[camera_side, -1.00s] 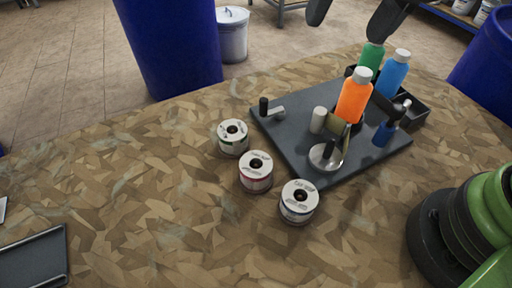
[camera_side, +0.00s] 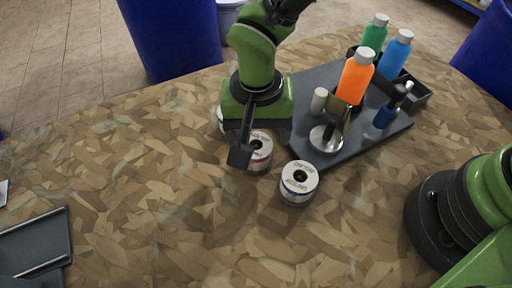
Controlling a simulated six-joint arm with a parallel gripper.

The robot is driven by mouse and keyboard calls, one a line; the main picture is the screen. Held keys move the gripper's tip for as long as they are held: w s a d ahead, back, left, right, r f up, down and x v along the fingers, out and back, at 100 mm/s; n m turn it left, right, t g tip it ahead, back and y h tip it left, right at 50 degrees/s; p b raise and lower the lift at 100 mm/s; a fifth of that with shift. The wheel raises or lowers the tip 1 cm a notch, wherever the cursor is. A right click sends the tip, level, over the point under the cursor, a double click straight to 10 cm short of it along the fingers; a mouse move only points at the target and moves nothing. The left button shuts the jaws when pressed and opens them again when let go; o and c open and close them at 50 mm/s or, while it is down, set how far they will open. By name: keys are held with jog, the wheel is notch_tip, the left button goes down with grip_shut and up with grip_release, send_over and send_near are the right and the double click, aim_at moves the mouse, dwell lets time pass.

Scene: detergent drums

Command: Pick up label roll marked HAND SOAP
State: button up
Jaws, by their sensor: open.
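Three white label rolls with dark centre holes stand on the patterned table; their print is too small to read. The roll with a red band (camera_side: 262,158) is partly covered by my gripper (camera_side: 244,146). The roll with a blue band (camera_side: 299,183) stands clear to the right and nearer the camera. The third roll (camera_side: 220,118), with a green band in the earlier frame, is almost wholly hidden behind my gripper. My gripper points down and is open. One dark finger shows at the left front of the red-banded roll; the other is hidden. I cannot tell whether it touches a roll.
A dark board (camera_side: 345,138) at the right carries an orange bottle (camera_side: 355,78), a white cylinder (camera_side: 319,100) and a round metal piece (camera_side: 325,139). Green and blue bottles stand behind. A grey tray (camera_side: 32,250) lies at the front left. The middle front table is clear.

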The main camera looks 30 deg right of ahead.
aim_at(259, 147)
notch_tip(259, 147, down, 5)
jog(key=shift+d+f, duration=0.1)
jog(key=c, duration=0.8)
